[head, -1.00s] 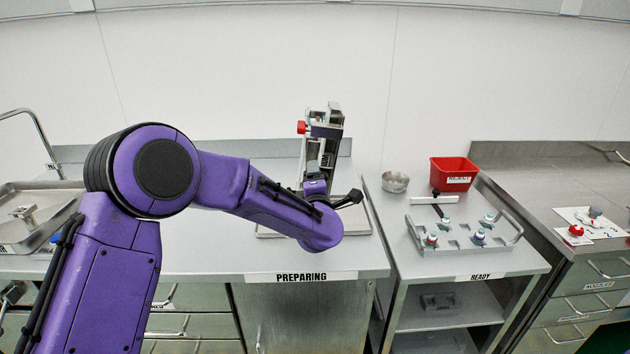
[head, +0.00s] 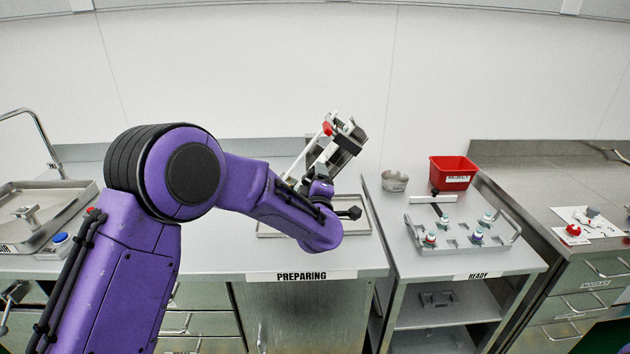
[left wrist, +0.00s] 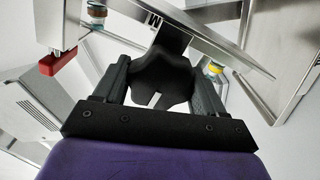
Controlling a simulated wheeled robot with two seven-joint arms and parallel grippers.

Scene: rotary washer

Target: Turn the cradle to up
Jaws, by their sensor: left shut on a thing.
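The metal cradle (head: 338,148) of the rotary washer leans to the right above a shallow tray (head: 366,222) on the PREPARING counter. A red part (head: 327,128) sits on its upper left side and also shows in the left wrist view (left wrist: 57,62). In the left wrist view my left gripper (left wrist: 160,98) is shut on a black lobed knob (left wrist: 163,72), one finger on each side. Two small vials (left wrist: 97,14) show near the metal frame (left wrist: 205,40) there. In the head view my wrist hides the grip and the cradle's lower part. My right gripper is out of view.
On the right, the READY cart carries a metal bowl (head: 394,181), a red bin (head: 453,172) and a rack (head: 462,236) with several vials. The counter left of the cradle looks mostly clear behind my arm.

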